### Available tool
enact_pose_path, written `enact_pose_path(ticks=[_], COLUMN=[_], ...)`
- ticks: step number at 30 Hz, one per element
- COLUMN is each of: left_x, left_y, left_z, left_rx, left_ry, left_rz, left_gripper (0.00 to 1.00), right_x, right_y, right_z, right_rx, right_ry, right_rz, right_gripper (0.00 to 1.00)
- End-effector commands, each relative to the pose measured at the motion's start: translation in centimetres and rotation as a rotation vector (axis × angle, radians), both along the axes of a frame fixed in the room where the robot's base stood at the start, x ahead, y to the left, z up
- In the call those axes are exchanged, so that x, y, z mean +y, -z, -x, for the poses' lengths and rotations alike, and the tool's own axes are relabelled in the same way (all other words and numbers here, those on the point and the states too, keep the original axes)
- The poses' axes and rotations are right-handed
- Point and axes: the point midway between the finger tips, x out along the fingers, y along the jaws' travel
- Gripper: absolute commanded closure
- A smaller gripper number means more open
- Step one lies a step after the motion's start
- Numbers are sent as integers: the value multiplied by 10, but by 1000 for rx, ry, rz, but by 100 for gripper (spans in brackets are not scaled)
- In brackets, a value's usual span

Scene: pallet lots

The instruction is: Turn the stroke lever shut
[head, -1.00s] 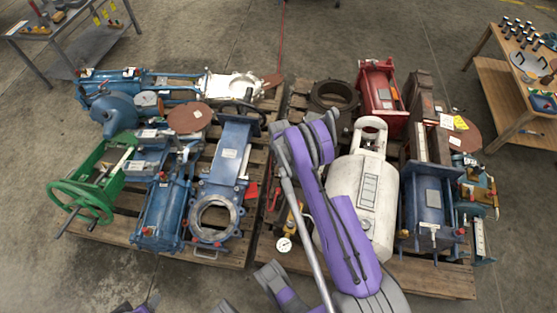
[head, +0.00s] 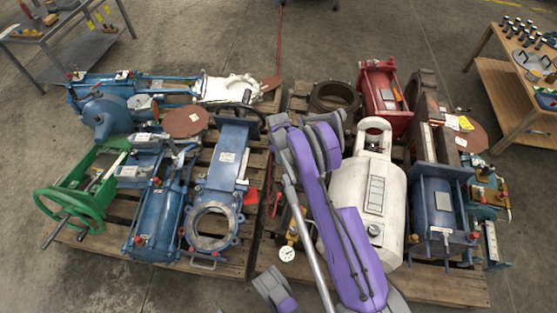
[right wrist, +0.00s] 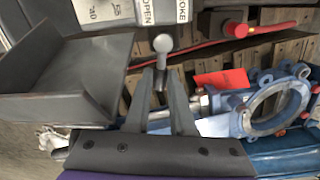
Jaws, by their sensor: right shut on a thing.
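In the right wrist view, the stroke lever (right wrist: 162,44) shows as a short grey stem with a round ball knob. My right gripper (right wrist: 161,80) has its two fingers closed together on the stem just below the knob. White labels (right wrist: 155,12) reading OPEN and STROKE sit just beyond the knob. In the head view, my purple right arm covers the lever and gripper, so they are hidden there.
A grey metal tray-like part (right wrist: 70,75) stands close left of the lever. A white tank (head: 362,205) and a brass gauge (head: 287,253) flank my arm on the right pallet. Blue valves (head: 213,215) and a green handwheel (head: 72,210) fill the left pallet.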

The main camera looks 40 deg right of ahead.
Motion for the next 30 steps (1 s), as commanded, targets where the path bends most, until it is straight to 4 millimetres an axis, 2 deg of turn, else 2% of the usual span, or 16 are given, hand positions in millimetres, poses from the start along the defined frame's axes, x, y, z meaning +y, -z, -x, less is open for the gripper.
enact_pose_path(ticks=[10,25,26,30], left_x=[0,0,0,0], left_y=[7,8,8,8], left_z=[-1,-1,-1,-1], left_rx=[1,1,1,1], left_ry=[0,0,0,0], left_rz=[0,0,0,0], left_gripper=[40,40,40,40], right_x=[-6,-7,-7,-6], right_y=[0,-1,-1,0], right_z=[-1,-1,-1,-1], right_rx=[1,1,1,1], right_ry=[129,147,146,146], right_rz=[1,1,1,1], right_gripper=[100,100,76,51])
